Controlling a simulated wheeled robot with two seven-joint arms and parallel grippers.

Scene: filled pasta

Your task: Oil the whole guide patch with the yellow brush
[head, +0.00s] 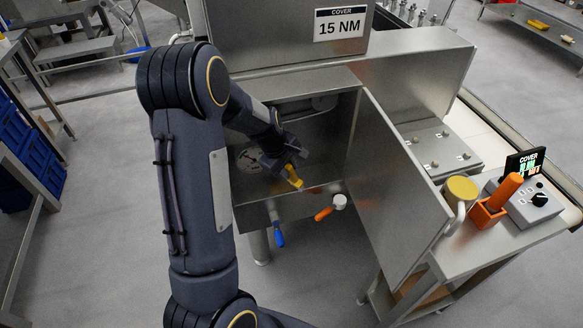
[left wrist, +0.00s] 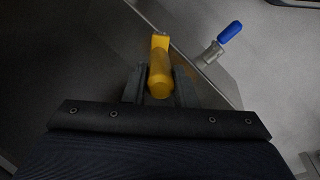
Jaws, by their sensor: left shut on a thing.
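My left gripper (head: 283,158) reaches into the open steel cabinet, shut on the yellow brush (head: 293,177). In the left wrist view the brush (left wrist: 160,72) stands out between the two dark fingers (left wrist: 160,88). Its far end points away from the gripper. I cannot make out the guide patch or any oil on it. A round gauge-like disc (head: 249,159) shows on the cabinet's inside wall, partly behind my arm. My right gripper is not in view.
The cabinet door (head: 393,190) stands open to the right. A blue-handled valve (head: 277,233) and an orange-handled one (head: 324,214) stick out below the opening. A side bench holds a yellow-topped pot (head: 461,188), an orange tool (head: 504,192) in a holder, and a control box (head: 532,204).

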